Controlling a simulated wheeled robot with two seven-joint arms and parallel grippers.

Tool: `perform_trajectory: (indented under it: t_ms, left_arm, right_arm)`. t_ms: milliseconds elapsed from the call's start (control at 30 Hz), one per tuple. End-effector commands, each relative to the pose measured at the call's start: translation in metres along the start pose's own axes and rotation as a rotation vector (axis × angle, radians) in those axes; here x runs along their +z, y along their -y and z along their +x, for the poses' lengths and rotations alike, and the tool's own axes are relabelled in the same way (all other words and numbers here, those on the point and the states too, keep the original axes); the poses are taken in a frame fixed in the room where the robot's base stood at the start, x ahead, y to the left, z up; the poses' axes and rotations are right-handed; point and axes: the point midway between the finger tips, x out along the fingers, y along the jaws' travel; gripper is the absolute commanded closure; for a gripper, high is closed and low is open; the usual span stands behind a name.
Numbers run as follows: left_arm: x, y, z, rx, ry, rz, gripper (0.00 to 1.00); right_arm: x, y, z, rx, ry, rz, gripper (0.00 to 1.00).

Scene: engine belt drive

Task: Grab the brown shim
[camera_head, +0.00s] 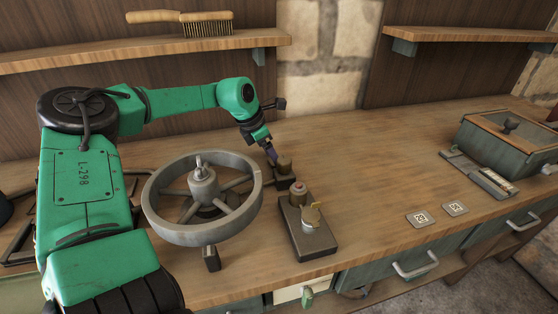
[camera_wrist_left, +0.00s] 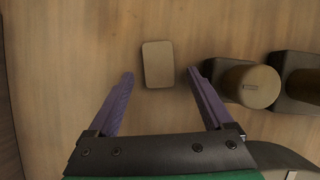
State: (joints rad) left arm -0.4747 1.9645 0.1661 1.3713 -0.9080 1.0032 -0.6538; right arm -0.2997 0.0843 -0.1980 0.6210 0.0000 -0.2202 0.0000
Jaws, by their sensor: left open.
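The brown shim (camera_wrist_left: 157,64) is a small flat rounded rectangle lying on the wooden worktop in the left wrist view. My left gripper (camera_wrist_left: 160,74) is open, with its two purple fingers on either side of the shim and gaps on both sides. The near end of the shim reaches between the fingertips, and its far end extends past them. In the head view my left gripper (camera_head: 273,154) points down at the worktop behind the wheel, and I cannot make out the shim there. My right gripper is not in view.
A brown cylinder (camera_wrist_left: 250,85) on a dark block stands close right of the fingers. A large grey spoked wheel (camera_head: 250,205) stands in front of the arm. A block with a red-topped post (camera_head: 308,239) sits nearer the edge. The worktop's middle (camera_head: 375,155) is clear.

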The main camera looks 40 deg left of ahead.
Motion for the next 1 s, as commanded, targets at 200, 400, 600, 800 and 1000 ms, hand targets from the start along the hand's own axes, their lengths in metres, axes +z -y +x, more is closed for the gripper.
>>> perform_trajectory:
  t_ms: [200, 400, 600, 800, 1000]
  left_arm:
    - [0.000, 0.000, 0.004, 0.001, 0.001, 0.000, 0.15]
    - [0.000, 0.000, 0.004, 0.001, 0.001, 0.000, 0.80]
    - [0.001, 0.000, 0.003, 0.001, 0.003, 0.000, 1.00]
    - [0.002, 0.000, 0.001, 0.002, 0.003, 0.000, 1.00]
    - [0.013, -0.001, -0.024, 0.004, 0.006, 0.001, 1.00]
  right_arm:
    - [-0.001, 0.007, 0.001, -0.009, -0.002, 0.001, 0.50]
    - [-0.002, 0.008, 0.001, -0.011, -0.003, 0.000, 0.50]
    - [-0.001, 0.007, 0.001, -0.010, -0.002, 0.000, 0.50]
    - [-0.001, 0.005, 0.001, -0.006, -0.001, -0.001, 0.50]
    - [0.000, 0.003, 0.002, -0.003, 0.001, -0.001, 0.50]
